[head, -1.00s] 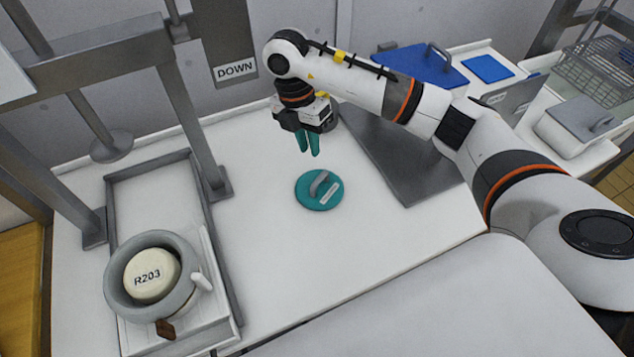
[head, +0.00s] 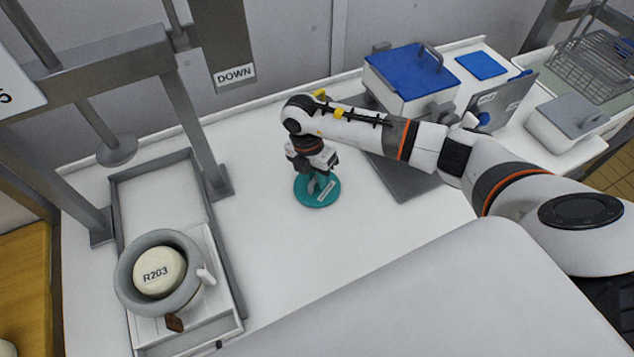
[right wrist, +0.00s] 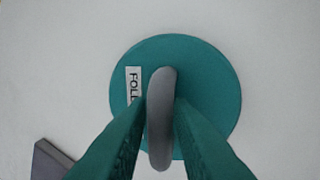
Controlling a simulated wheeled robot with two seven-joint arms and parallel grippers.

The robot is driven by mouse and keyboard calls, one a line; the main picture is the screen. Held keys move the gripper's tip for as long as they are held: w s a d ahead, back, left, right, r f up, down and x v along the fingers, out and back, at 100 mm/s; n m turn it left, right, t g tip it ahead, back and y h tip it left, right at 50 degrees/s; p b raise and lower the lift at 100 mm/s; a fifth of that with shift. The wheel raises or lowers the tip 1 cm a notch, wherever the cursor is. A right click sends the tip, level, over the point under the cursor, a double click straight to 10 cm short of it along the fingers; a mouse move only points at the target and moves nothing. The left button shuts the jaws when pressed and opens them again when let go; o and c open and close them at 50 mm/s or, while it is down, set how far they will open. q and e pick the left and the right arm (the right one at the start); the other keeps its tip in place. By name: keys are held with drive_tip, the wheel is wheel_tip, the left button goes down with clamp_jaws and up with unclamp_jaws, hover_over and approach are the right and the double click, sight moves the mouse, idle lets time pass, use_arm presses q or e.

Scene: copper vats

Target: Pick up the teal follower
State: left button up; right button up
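The teal follower (head: 309,199) is a flat round disc with a grey arched handle and a white label, lying on the white worktop in the head view. In the right wrist view its disc (right wrist: 215,85) and handle (right wrist: 161,110) show from above, with the label partly hidden. My right gripper (head: 319,183) is down at the follower. Its teal fingers (right wrist: 162,112) stand on both sides of the handle, very close to it; whether they press on it I cannot tell. My left gripper is not in view.
A frame with a "DOWN" sign (head: 235,75) and a tray holding a grey ring around an R203 piece (head: 158,272) stand at the left. A grey plate (head: 405,180), a blue-lidded box (head: 410,75) and a wire basket (head: 595,65) are at the right.

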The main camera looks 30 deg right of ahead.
clamp_jaws()
drive_tip(key=shift+w+r, duration=0.1)
drive_tip(key=shift+r, duration=0.1)
